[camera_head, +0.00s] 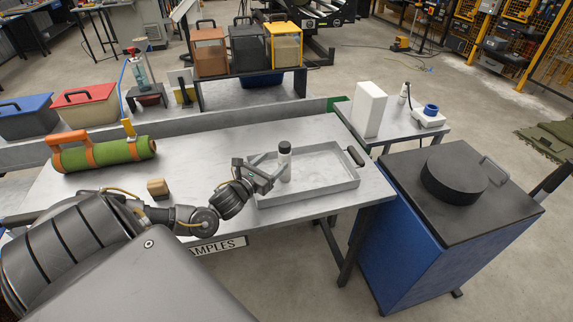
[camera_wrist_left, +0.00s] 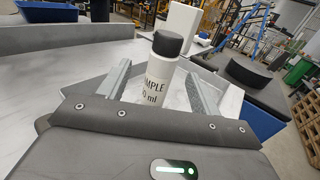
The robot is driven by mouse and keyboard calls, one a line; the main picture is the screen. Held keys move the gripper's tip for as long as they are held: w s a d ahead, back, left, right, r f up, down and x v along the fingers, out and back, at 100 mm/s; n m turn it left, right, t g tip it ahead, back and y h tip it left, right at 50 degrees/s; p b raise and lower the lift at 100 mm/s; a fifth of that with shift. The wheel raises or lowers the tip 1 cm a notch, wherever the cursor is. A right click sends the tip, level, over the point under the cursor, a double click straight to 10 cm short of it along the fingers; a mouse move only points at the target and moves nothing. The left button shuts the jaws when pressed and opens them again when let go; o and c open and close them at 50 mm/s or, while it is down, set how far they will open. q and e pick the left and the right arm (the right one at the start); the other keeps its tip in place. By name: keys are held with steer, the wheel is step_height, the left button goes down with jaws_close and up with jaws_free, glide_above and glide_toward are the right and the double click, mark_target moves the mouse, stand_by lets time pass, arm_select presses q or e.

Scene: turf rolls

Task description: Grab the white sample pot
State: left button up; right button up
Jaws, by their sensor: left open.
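The white sample pot (camera_head: 284,166) stands upright in a shallow grey tray (camera_head: 335,184) on the metal table. It has a dark cap and a printed label, which shows in the left wrist view (camera_wrist_left: 158,82). My left gripper (camera_head: 268,166) is open at the pot. In the left wrist view, its two fingers (camera_wrist_left: 157,88) point forward on either side of the pot, with visible gaps. Contact with the pot cannot be made out. My right gripper is not in view.
A green turf roll (camera_head: 110,153) with orange straps and a small wooden block (camera_head: 158,188) lie on the table left of the tray. A white box (camera_head: 369,109) stands on a side table at the back right. A blue cabinet (camera_head: 400,235) stands right of the table.

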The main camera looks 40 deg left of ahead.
mark_target(280, 157)
arm_select(q)
steer(key=shift+w+d, duration=0.1)
steer(key=shift+w, duration=0.6)
steer(key=shift+w+r+p, duration=0.1)
steer(key=shift+w+p, duration=0.1)
steer(key=shift+p, duration=0.1)
steer(key=w, duration=0.1)
steer(key=w+p, duration=0.1)
steer(key=w, duration=0.2)
steer(key=shift+w+f+p, duration=0.25)
steer(key=shift+f+p, duration=0.05)
steer(key=shift+f, duration=0.05)
steer(key=shift+w, duration=0.1)
steer(key=shift+c, duration=1)
steer(key=c, duration=0.9)
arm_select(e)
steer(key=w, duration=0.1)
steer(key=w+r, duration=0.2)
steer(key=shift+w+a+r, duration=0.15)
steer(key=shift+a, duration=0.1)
arm_select(q)
steer(key=shift+r, duration=0.15)
